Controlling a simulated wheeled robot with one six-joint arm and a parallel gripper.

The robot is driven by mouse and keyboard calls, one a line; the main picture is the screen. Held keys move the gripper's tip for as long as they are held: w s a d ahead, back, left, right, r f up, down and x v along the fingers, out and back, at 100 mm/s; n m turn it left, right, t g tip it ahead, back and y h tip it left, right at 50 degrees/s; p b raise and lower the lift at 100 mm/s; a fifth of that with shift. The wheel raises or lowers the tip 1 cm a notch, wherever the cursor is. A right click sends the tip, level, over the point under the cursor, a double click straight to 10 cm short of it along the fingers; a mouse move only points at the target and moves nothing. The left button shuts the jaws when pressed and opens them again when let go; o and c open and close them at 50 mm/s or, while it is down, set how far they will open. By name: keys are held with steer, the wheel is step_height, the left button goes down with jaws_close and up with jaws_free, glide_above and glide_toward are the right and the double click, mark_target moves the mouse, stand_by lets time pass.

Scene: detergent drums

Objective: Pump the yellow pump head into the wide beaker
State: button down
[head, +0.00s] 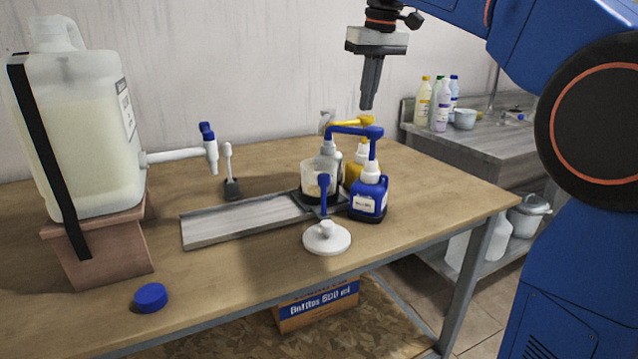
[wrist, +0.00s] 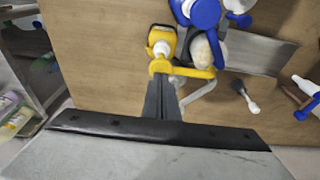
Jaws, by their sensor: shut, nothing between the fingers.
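The yellow pump head (head: 352,122) tops a yellow bottle (head: 356,172), partly hidden behind the blue bottle. Both the yellow pump head (wrist: 162,66) and its bottle (wrist: 160,36) show in the wrist view, with the spout pointing right. A clear, wide vessel (head: 314,176), which looks like the wide beaker, stands left of the bottles under the spouts. Its contents are unclear. My gripper (head: 367,106) points down, shut and empty, above the yellow pump head and apart from it. In the wrist view my gripper (wrist: 163,80) overlaps the head's near edge.
A blue bottle (head: 368,198) with a blue pump head (head: 355,131) stands close in front. A white disc (head: 326,239) with a blue top is nearer. A metal channel (head: 245,220), a large jug (head: 80,130) with a tap and a blue cap (head: 150,298) are left.

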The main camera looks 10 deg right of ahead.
mark_target(367, 116)
steer(key=shift+f, duration=0.15)
steer(key=shift+s+x, duration=0.2)
steer(key=shift+x, duration=0.95)
steer(key=shift+s+x, duration=0.25)
steer(key=shift+x, duration=0.85)
steer(key=shift+d+f, duration=0.1)
steer(key=shift+d, duration=0.05)
steer(key=shift+w+v, duration=0.25)
steer(key=shift+v, duration=0.95)
steer(key=shift+w+v, duration=0.2)
steer(key=shift+v, duration=1)
steer(key=shift+r, duration=0.2)
steer(key=shift+w+a+v, duration=0.1)
steer(key=shift+w+v, duration=0.1)
steer(key=shift+v, duration=0.75)
steer(key=shift+w+a+v, duration=0.1)
steer(key=shift+w+v, duration=0.05)
steer(key=shift+v, duration=0.85)
steer(key=shift+w+v, duration=0.2)
steer(key=shift+v, duration=0.75)
steer(key=shift+a, duration=0.15)
